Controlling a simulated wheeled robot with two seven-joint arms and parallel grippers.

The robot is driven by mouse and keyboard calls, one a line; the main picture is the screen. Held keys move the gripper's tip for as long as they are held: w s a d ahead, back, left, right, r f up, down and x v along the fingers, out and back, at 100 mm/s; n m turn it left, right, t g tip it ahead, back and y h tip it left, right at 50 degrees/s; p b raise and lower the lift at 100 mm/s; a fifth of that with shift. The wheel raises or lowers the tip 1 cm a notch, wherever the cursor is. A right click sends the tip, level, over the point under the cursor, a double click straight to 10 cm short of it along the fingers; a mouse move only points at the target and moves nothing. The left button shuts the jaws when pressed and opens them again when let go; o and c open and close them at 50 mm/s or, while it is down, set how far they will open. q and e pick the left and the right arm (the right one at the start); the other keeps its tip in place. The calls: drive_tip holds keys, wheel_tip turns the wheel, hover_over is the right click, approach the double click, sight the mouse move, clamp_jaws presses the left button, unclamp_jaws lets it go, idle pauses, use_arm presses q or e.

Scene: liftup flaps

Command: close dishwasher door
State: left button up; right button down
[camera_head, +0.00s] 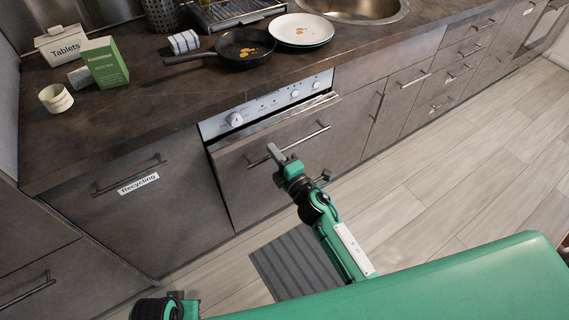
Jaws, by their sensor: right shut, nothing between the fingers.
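The dishwasher door (237,178) has a dark front and a horizontal bar handle (313,133). It stands slightly ajar, tilted outward at the top, with its pale top edge showing below the white control panel (266,105). My right gripper (273,151) is shut and empty, in front of the upper middle of the door, by the handle. Whether it touches the door or the handle I cannot tell. The gripper hides part of the handle and door front.
The counter above holds a frying pan (244,47), plates (301,29), a cup (56,98) and boxes (104,62). A "Recycling" cabinet (140,215) is left of the dishwasher. A striped mat (292,262) lies on the floor. Open floor (450,180) extends to the right.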

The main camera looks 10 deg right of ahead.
drive_tip(key=x, duration=0.2)
drive_tip(key=shift+w+a, duration=0.1)
drive_tip(key=shift+w, duration=0.2)
use_arm(q)
drive_tip(key=shift+f, duration=0.2)
use_arm(e)
drive_tip(key=shift+w, duration=0.1)
